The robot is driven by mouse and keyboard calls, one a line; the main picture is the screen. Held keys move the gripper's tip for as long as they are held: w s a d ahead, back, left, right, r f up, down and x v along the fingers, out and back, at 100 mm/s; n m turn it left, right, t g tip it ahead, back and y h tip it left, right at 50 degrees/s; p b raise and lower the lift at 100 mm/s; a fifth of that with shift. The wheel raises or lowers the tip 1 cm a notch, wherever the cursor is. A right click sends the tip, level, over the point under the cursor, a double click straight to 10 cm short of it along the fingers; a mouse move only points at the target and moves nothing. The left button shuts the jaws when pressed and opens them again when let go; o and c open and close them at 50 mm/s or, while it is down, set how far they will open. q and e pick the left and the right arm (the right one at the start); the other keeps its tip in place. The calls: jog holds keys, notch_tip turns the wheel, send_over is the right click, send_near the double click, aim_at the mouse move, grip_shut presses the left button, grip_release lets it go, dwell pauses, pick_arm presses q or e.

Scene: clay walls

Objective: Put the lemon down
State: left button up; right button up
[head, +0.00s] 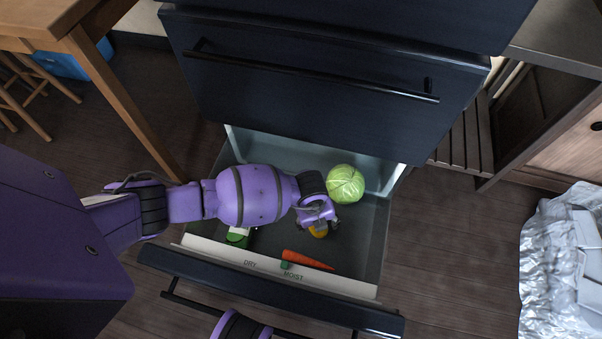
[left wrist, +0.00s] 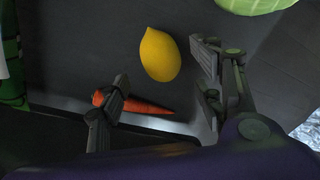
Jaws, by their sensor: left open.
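The yellow lemon (left wrist: 160,55) lies on the grey drawer floor in the left wrist view, with gaps to both fingers. In the head view only a small part of the lemon (head: 319,232) shows below my left gripper (head: 322,222). My left gripper also shows in the left wrist view (left wrist: 163,78), with its fingers spread and nothing gripped between them. The open drawer (head: 372,235) lies under the left arm, its front edge marked DRY and MOIST. My right gripper is not in view.
A green cabbage (head: 346,184) sits in the drawer just behind the gripper. An orange carrot (head: 308,260) lies near the drawer front. A green and white item (head: 238,237) is partly hidden under my arm. A wooden table (head: 110,65) stands at left, crumpled foil (head: 560,250) at right.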

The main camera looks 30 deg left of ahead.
pick_arm(q)
notch_tip(320, 180, up, 6)
jog(key=p, duration=0.2)
jog(key=shift+s+a+r+p, duration=0.15)
jog(key=shift+a+r+p, duration=0.05)
jog(key=shift+p, duration=0.15)
